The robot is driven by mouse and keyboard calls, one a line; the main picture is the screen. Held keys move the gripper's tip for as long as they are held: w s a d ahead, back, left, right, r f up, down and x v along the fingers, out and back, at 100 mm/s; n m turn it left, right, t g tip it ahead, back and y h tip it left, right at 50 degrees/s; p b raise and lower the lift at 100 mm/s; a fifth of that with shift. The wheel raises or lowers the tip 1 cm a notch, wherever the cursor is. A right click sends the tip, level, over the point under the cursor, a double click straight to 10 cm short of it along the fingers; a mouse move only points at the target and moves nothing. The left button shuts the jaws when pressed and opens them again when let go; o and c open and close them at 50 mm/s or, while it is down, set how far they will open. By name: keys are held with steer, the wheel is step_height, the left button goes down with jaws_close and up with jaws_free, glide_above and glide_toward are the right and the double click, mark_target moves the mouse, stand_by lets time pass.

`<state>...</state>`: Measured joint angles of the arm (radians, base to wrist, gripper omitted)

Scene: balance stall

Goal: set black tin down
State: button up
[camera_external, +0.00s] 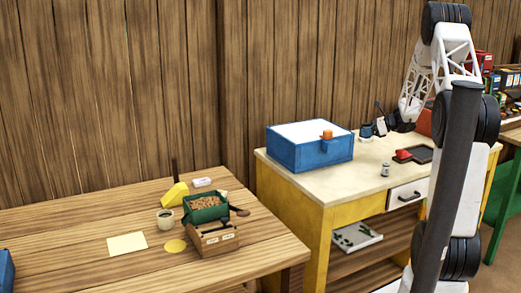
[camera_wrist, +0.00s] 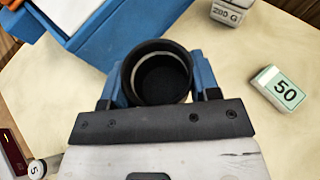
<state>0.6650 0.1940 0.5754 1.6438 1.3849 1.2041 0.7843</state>
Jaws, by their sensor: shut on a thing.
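The black tin (camera_wrist: 162,72) is a round, dark, open-topped cup with a pale inner ring, seen from above in the wrist view. My gripper (camera_wrist: 160,84) is shut on it, with a blue finger on each side. In the external view my gripper (camera_external: 368,131) is small, over the back of the cream-topped yellow table (camera_external: 340,190). The tin is too small there to make out clearly. Whether its base touches the tabletop cannot be told.
A blue box (camera_external: 310,153) with a white top stands left of my gripper. A grey weight (camera_wrist: 230,12) and a block marked 50 (camera_wrist: 278,90) stand near the tin. A dark tray (camera_external: 421,155) lies to the right. Bare tabletop shows between them.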

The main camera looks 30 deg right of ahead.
glide_above(364, 154)
steer(key=shift+w+d+f, duration=0.1)
steer(key=shift+w+f, duration=0.05)
steer(key=shift+f, duration=0.9)
steer(key=shift+w+f, duration=0.1)
steer(key=shift+f, duration=0.9)
steer(key=shift+f, duration=1.9)
steer(key=shift+f, duration=0.15)
steer(key=o, duration=0.9)
